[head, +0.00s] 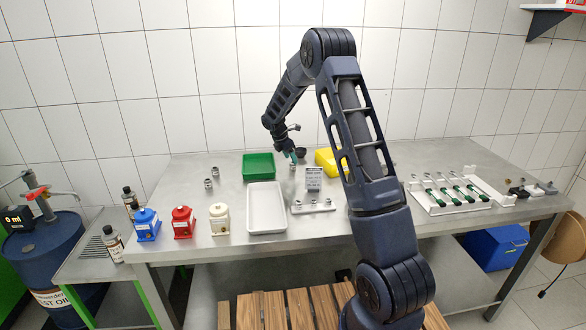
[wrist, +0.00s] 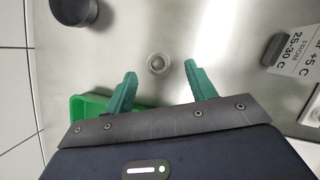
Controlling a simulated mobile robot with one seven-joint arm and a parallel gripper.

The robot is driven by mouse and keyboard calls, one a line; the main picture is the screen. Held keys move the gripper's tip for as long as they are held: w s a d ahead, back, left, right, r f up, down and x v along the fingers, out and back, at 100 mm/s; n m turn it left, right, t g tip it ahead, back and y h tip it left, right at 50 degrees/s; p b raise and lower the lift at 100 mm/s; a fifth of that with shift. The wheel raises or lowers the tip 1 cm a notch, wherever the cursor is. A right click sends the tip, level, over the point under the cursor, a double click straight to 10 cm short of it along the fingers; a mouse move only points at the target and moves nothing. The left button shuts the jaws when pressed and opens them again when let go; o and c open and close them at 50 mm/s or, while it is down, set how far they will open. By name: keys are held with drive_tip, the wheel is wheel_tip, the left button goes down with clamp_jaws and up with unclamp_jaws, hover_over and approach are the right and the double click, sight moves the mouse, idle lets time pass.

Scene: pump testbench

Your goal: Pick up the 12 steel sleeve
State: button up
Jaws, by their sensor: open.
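My gripper (wrist: 160,72) has two green fingers, spread open with nothing between them. In the wrist view a small round steel sleeve (wrist: 158,63) stands on the bare metal bench, seen end-on. It lies roughly centred between the fingertips in the picture. No marking on it can be read, so I cannot tell its size. In the head view my gripper (head: 293,156) is low over the back middle of the bench, and I cannot make out this sleeve there. Two other small steel pieces (head: 208,183) (head: 215,171) stand left of the green tray.
A green tray (head: 257,166), a white tray (head: 266,208) and a printed sign (head: 312,178) are near my gripper. A dark round cup (wrist: 73,10) stands at the upper left of the wrist view. A yellow bin (head: 325,160) is behind my arm.

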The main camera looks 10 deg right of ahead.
sight(293, 166)
drive_tip(key=x, duration=0.5)
drive_tip(key=shift+w+a, duration=0.1)
drive_tip(key=shift+r, duration=0.1)
drive_tip(key=c, duration=1.2)
